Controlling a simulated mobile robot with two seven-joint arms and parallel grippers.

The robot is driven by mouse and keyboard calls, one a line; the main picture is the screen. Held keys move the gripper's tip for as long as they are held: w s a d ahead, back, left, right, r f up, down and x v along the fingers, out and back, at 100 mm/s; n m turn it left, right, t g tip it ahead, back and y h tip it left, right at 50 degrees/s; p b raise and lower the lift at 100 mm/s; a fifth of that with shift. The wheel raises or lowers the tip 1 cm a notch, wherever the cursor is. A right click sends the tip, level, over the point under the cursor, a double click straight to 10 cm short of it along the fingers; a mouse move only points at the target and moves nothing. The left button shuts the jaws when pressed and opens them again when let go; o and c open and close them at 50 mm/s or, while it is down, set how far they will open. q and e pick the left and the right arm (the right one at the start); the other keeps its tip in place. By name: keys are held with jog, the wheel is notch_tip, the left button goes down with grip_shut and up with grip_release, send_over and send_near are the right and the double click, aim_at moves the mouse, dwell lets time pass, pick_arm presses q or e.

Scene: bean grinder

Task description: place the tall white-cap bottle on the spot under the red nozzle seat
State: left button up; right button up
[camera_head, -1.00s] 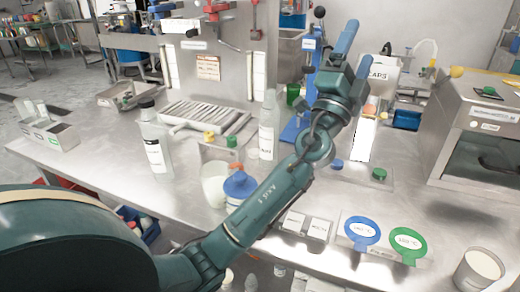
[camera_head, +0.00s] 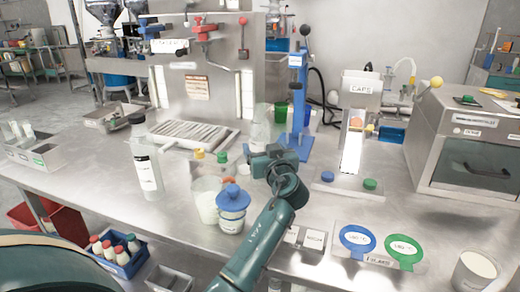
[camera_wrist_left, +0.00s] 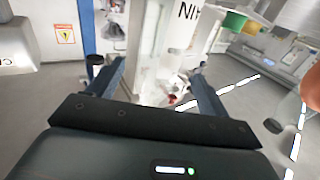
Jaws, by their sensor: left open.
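A tall clear bottle with a pale top (camera_head: 258,132) stands upright on the bench, partly hidden behind my left gripper (camera_head: 268,153). In the left wrist view a white labelled bottle (camera_wrist_left: 180,28) shows between and beyond the spread fingers of my left gripper (camera_wrist_left: 148,72). The fingers are open; I cannot tell whether they touch the bottle. A tall dark-capped bottle (camera_head: 147,168) stands farther left. The red nozzle seat (camera_head: 207,29) is on the steel panel at the back, above a ribbed tray (camera_head: 190,131). My right gripper is out of view.
A blue-lidded jar (camera_head: 232,212) and a clear beaker (camera_head: 203,205) stand left of my left forearm. A blue lever press (camera_head: 299,110) and the CAPS dispenser (camera_head: 357,112) are to the right. Bare bench lies between the dark-capped bottle and the beaker.

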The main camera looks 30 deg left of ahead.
pick_arm(q)
jog(key=shift+p+x, duration=0.45)
jog(key=shift+x, duration=2.25)
jog(key=shift+c, duration=0.3)
jog(key=c, duration=1.1)
